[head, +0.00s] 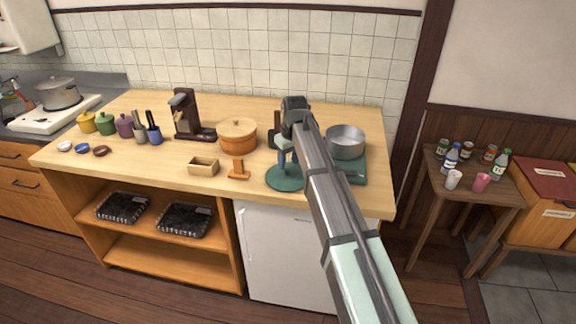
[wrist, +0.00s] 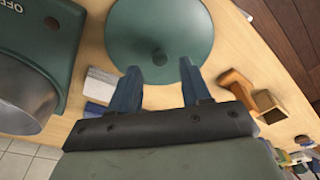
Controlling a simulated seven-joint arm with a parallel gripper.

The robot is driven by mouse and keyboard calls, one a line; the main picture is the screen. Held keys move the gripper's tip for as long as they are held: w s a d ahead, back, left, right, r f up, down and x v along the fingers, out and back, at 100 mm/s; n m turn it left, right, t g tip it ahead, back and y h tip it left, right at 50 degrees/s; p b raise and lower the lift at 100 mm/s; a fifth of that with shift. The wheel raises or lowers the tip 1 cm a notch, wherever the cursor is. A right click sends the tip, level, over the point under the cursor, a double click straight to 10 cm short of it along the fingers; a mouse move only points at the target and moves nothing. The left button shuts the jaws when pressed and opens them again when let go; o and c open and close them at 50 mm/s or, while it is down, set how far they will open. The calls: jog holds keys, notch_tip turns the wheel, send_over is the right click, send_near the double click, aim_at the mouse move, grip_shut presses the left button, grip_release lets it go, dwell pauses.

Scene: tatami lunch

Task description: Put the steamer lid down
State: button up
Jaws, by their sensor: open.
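A round dark green lid (head: 284,178) with a small knob lies flat on the wooden counter near its front edge. It also shows in the wrist view (wrist: 185,30), its knob between my fingertips in the picture. My gripper (head: 283,157) is over the lid, and in the wrist view (wrist: 161,66) its two blue fingers are apart with nothing between them; I cannot tell how far above the knob they are. An open metal pot (head: 345,143) stands on a green appliance (head: 356,172) to the right, partly behind my arm.
An orange lidded pot (head: 237,138) and a coffee machine (head: 188,118) stand behind to the left. An orange wooden stand (head: 239,170) and a small wooden box (head: 203,167) are left of the lid. A white and blue block (wrist: 100,82) lies near the lid.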

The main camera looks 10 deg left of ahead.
aim_at(291, 178)
notch_tip(291, 178, up, 9)
jog(key=shift+s+d, duration=0.45)
